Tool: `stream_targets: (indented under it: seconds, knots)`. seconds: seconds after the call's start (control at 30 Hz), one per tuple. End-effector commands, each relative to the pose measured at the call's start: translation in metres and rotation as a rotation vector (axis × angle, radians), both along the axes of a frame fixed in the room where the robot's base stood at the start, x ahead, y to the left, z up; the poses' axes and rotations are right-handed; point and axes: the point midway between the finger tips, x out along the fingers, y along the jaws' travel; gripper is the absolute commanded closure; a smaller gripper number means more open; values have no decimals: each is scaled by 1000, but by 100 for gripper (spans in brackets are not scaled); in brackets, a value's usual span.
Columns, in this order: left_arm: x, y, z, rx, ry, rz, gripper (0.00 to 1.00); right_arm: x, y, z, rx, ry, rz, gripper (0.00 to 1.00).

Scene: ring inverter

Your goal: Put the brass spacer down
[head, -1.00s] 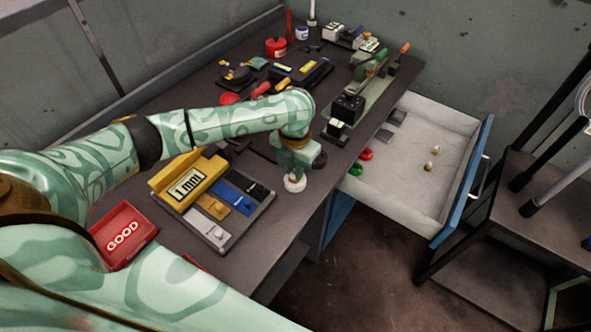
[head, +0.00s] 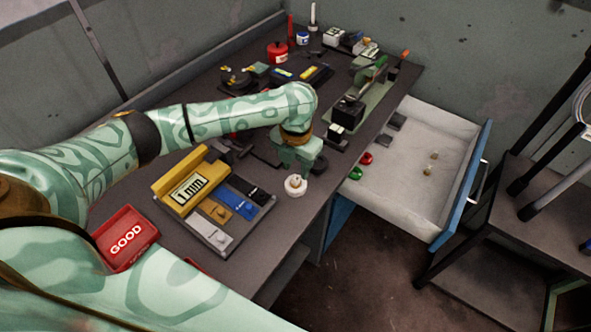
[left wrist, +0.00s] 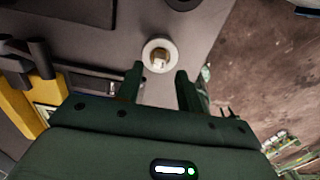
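A small brass-coloured piece, apparently the brass spacer (left wrist: 159,63), sits on a white round piece (left wrist: 150,46) on the bench. The white piece also shows in the head view (head: 295,190), near the bench's front edge. My left gripper (left wrist: 160,71) is open, its two fingers apart with nothing visible between them. In the head view my left gripper (head: 298,172) is just above and behind the white piece. The spacer lies just beyond the fingertips in the left wrist view. My right gripper is out of view.
A grey tray (head: 222,247) with a yellow "1 mm" block (head: 180,182) and coloured slots lies left of the gripper. A red GOOD bin (head: 127,250) is farther left. An open drawer (head: 405,205) holds two small brass-coloured pieces. A black-topped device (head: 348,108) stands behind.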

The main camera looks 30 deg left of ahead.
Motion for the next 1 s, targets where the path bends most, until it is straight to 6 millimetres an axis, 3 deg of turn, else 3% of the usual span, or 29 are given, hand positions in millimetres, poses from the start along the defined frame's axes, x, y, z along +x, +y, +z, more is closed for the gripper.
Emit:
stream_targets:
  seconds: [0.03, 0.2, 0.4, 1.0]
  knots:
    - [1, 0, 19, 0, -6, -1, 63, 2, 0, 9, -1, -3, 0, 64]
    - [1, 0, 58, 0, -5, -1, 63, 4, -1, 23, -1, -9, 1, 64]
    - [0, 0, 85, 1, -1, -1, 63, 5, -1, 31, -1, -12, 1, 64]
    - [0, 0, 88, 0, 1, 0, 63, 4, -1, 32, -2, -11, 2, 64]
